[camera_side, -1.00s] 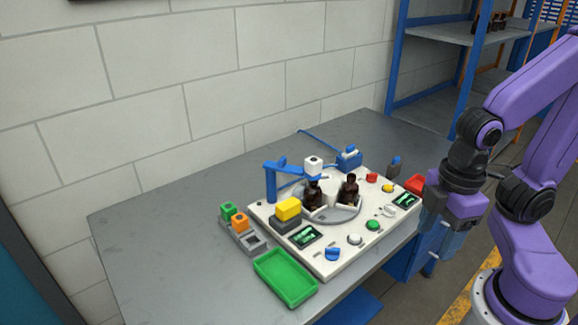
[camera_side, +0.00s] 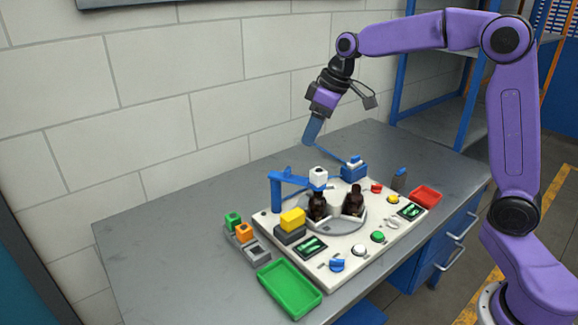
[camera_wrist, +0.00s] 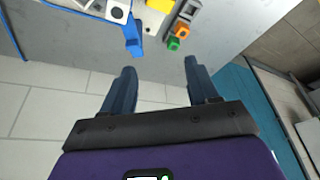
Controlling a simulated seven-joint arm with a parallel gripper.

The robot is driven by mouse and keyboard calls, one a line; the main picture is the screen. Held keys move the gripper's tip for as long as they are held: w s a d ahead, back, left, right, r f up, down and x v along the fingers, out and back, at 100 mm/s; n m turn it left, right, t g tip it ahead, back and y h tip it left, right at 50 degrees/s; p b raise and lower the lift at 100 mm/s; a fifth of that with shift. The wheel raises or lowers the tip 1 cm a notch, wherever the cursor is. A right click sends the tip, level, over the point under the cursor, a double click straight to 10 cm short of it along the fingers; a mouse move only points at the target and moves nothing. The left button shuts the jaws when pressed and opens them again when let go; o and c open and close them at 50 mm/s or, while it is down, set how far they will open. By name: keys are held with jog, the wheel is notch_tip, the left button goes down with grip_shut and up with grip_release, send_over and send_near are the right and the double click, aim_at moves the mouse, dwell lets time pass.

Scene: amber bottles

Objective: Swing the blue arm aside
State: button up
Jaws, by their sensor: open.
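The blue arm (camera_side: 292,178) stands on a post at the back left of the white panel, with a white block (camera_side: 318,177) at its free end. That end is over a dark brown bottle (camera_side: 318,207) on the grey round plate. In the wrist view the blue arm (camera_wrist: 133,36) shows at the top, just beyond the fingertips. My gripper (camera_side: 308,140) is raised above the back of the table, behind the blue arm and apart from it. In the wrist view my gripper (camera_wrist: 160,66) has its two fingers spread with nothing between them.
A second bottle (camera_side: 353,200) stands on the plate. A yellow block (camera_side: 292,219), a blue box (camera_side: 354,170), a green tray (camera_side: 290,287) and a red tray (camera_side: 425,197) are around the panel. The left of the table (camera_side: 170,240) is clear.

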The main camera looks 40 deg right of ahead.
jog(key=w+d, duration=0.4)
send_near(287, 168)
jog(key=shift+m+t, duration=0.4)
jog(key=x, duration=0.5)
jog(key=s+x, duration=0.1)
jog(key=x, duration=0.2)
jog(key=shift+w+a+f, duration=0.1)
jog(key=shift+w+f, duration=0.05)
jog(key=shift+f, duration=0.35)
grip_shut()
